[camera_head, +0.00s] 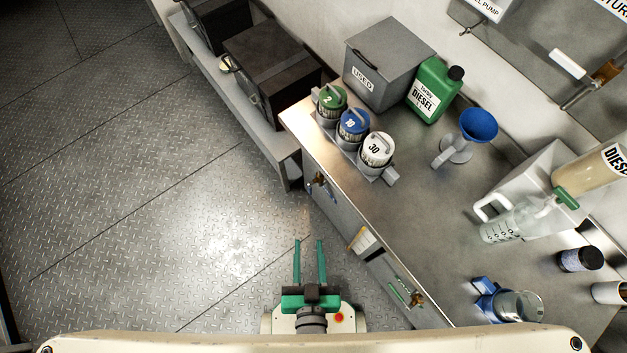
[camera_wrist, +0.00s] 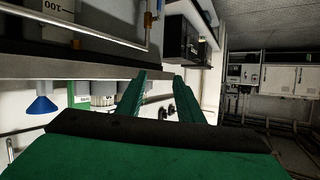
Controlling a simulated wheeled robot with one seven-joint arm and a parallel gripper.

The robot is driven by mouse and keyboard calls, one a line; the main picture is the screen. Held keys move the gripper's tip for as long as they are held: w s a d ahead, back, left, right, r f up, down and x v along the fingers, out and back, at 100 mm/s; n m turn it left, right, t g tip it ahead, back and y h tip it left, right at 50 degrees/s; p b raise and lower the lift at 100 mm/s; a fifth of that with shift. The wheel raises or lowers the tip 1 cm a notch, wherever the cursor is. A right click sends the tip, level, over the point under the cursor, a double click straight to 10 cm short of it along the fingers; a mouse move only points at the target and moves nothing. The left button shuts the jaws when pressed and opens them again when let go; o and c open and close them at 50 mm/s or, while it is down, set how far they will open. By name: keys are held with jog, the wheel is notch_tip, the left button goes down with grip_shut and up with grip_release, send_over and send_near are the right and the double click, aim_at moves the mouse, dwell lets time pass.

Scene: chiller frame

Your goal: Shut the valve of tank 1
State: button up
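My gripper (camera_head: 308,242) has two green fingers, apart and empty, over the metal floor to the left of the bench. Its fingers (camera_wrist: 160,80) also show spread apart in the wrist view. No label reading tank 1 is legible. A diesel tank (camera_head: 597,170) is partly in view at the right of the head view, with a green handle-like part (camera_head: 566,198) by its lower end. A brass fitting (camera_head: 606,71) sits by a pipe at the top right.
The bench (camera_head: 420,215) holds three numbered canisters (camera_head: 353,125), a grey USED box (camera_head: 387,65), a green diesel bottle (camera_head: 434,90), a blue funnel (camera_head: 478,125) and a clear jug (camera_head: 510,225). Dark boxes (camera_head: 268,65) stand beyond. The floor at left is clear.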

jog(key=w+a+f+m+g, duration=0.15)
jog(key=w+f+g, duration=0.4)
jog(key=f, duration=0.75)
jog(key=m+g+h, duration=0.4)
jog(key=m+g, duration=0.2)
jog(key=m, duration=0.3)
send_near(309, 189)
jog(key=f, duration=0.1)
jog(key=shift+n, duration=0.25)
jog(key=x, duration=1.1)
jog(key=shift+w, duration=0.15)
jog(key=shift+t, duration=0.25)
grip_shut()
